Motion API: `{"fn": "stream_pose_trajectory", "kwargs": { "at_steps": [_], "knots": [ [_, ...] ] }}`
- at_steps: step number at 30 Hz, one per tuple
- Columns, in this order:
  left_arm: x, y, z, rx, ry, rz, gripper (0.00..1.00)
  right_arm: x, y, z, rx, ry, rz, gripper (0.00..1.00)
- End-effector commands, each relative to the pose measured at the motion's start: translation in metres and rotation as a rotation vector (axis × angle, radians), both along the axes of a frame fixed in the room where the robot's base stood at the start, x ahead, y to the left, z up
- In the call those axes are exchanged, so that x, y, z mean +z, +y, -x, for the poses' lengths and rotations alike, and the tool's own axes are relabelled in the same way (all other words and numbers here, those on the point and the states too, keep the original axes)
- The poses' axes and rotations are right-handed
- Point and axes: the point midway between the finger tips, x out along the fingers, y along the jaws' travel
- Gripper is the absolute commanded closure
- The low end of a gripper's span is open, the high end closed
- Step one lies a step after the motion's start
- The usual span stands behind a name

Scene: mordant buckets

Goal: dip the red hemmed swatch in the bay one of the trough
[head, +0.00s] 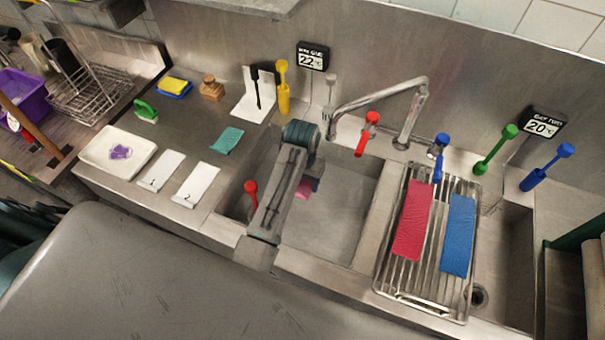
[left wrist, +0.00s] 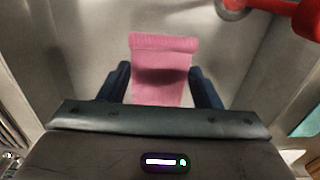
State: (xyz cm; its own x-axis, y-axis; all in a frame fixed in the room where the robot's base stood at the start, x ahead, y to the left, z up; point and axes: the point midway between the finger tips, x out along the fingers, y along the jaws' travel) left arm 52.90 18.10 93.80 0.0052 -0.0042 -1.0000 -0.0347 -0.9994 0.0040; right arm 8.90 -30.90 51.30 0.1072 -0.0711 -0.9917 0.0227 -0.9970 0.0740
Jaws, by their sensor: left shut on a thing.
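My left gripper (left wrist: 160,88) is shut on a pink-red swatch (left wrist: 162,55), which hangs between its dark fingers with a band along its far end. In the head view, my left arm reaches over the left basin of the trough (head: 338,220), and a small part of the swatch (head: 303,189) shows beside the gripper. The arm hides the rest of it. I cannot tell whether the swatch touches the basin floor or any liquid. Another red swatch (head: 413,222) lies flat on the wire rack. My right gripper is not in view.
The rack (head: 398,278) also holds a blue swatch (head: 458,235) and spans the right basin. A faucet (head: 408,115) and red-handled tap (head: 367,135) stand behind. A red-handled plunger (head: 251,190) stands at the left basin. White cards (head: 197,186) and a tray (head: 118,133) lie left.

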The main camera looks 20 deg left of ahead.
Motion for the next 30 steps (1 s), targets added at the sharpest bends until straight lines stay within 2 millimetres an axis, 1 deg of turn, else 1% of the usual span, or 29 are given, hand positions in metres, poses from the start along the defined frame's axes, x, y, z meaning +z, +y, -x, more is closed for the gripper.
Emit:
{"fn": "stream_pose_trajectory", "kwargs": {
  "at_steps": [5,11,21,27,30],
  "knots": [
    [-0.018,0.0,0.0,0.0,0.002,-0.001,0.63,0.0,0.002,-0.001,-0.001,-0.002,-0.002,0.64],
    [-0.039,0.001,0.0,0.001,0.002,-0.001,0.63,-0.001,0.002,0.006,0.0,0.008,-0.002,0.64],
    [-0.072,0.001,0.0,0.001,0.001,-0.001,0.63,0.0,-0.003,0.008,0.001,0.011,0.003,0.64],
    [-0.088,0.0,0.0,0.0,0.002,-0.001,0.63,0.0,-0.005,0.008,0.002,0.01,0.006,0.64],
    [-0.093,0.0,0.0,0.001,0.0,-0.001,0.63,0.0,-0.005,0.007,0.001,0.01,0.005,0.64]
  ]
}}
